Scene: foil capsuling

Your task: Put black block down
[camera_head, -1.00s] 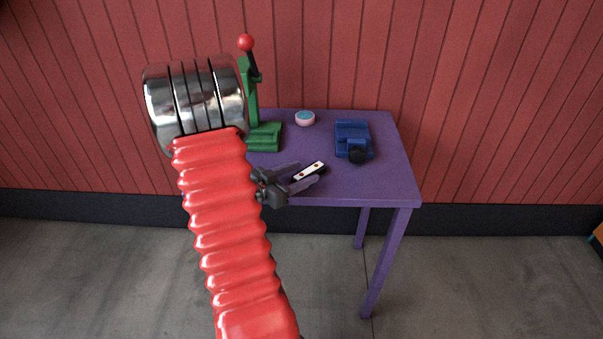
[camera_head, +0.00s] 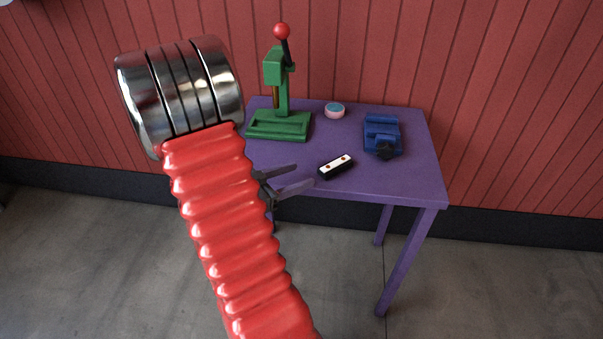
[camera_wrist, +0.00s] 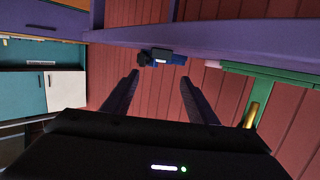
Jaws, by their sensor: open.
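The black block (camera_head: 336,168) has a white top with small reddish-brown dots. It lies on the purple table (camera_head: 407,184) near its front edge, in the head view. My gripper (camera_head: 305,176) is open and empty, to the left of the block and apart from it, with its fingers pointing toward it. In the wrist view my two fingers (camera_wrist: 160,85) stand apart with nothing between them; I cannot make out the block there.
A green press (camera_head: 279,124) with a red-knobbed lever stands at the table's back left. A small pink and blue round dish (camera_head: 334,110) is behind the block. A blue vise-like device (camera_head: 382,137) is at right, also in the wrist view (camera_wrist: 163,57). A red wall is behind.

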